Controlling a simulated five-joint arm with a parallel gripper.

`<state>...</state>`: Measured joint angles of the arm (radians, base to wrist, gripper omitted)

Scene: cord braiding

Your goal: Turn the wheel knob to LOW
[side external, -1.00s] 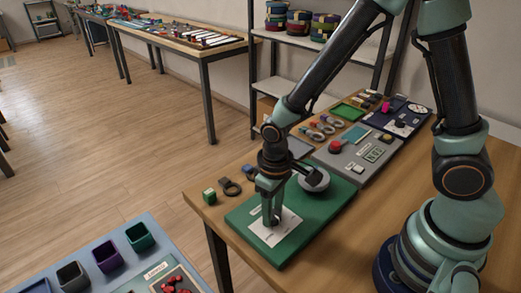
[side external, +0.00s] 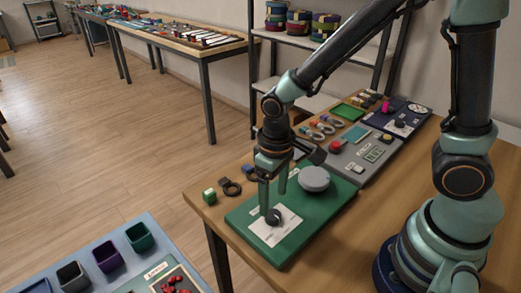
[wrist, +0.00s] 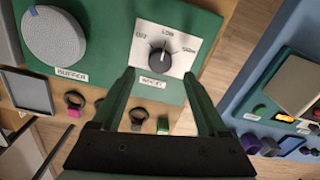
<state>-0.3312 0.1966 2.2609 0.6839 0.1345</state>
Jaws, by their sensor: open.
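The wheel knob (wrist: 160,56) is a dark round knob on a white plate marked with LOW at the top and a label on each side. Its light pointer line points up, roughly at LOW. In the side view the knob (side external: 272,216) sits on the white plate (side external: 285,233) of the green board. My gripper (side external: 275,198) is open and empty, raised just above the knob. In the wrist view its two fingers (wrist: 159,74) stand apart below the knob, touching nothing that I can see.
A grey round buffer disc (side external: 314,178) stands on the green board (side external: 283,258) beside the knob plate. A green block (side external: 209,197) and dark rings lie on the table left of the board. A grey panel with a red button (side external: 336,146) lies behind.

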